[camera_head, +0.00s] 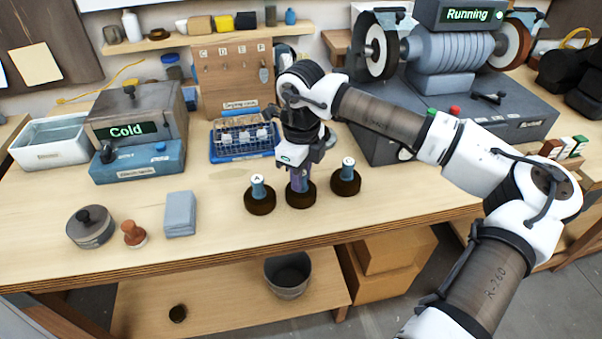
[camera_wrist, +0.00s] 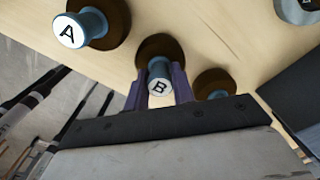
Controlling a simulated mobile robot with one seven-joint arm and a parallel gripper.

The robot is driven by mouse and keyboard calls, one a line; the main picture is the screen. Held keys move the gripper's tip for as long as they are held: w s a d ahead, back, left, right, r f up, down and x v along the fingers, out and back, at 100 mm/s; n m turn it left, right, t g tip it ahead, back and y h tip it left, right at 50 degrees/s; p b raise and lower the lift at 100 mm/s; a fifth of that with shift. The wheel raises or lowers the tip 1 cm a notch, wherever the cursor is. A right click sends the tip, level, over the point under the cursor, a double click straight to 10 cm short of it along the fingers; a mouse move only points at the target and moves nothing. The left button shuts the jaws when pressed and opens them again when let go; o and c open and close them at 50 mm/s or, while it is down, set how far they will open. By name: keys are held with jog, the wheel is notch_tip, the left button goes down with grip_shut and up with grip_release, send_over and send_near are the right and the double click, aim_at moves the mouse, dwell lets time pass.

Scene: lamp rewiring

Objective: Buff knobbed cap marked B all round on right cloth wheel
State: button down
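The knobbed cap marked B (camera_wrist: 160,87) stands on the bench, with a blue knob, white lettered top and dark brown round base; its base (camera_head: 300,199) shows in the head view. My gripper (camera_head: 300,180) points down over it. In the wrist view its purple fingers (camera_wrist: 161,90) stand on both sides of the knob, close to it; I cannot tell whether they press on it. The right wheel (camera_head: 512,44) of the grinder is brown and partly behind a guard. The left wheel (camera_head: 376,52) is dark grey. The grinder's display (camera_head: 474,15) reads "Running".
A cap marked A (camera_head: 259,194) stands left of B and another knobbed cap (camera_head: 346,180) right of it, both close. A blue rack (camera_head: 241,151) stands behind. The bench front is mostly clear.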

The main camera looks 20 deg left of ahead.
jog(key=shift+r+p, duration=1.2)
jog(key=shift+r, duration=1.8)
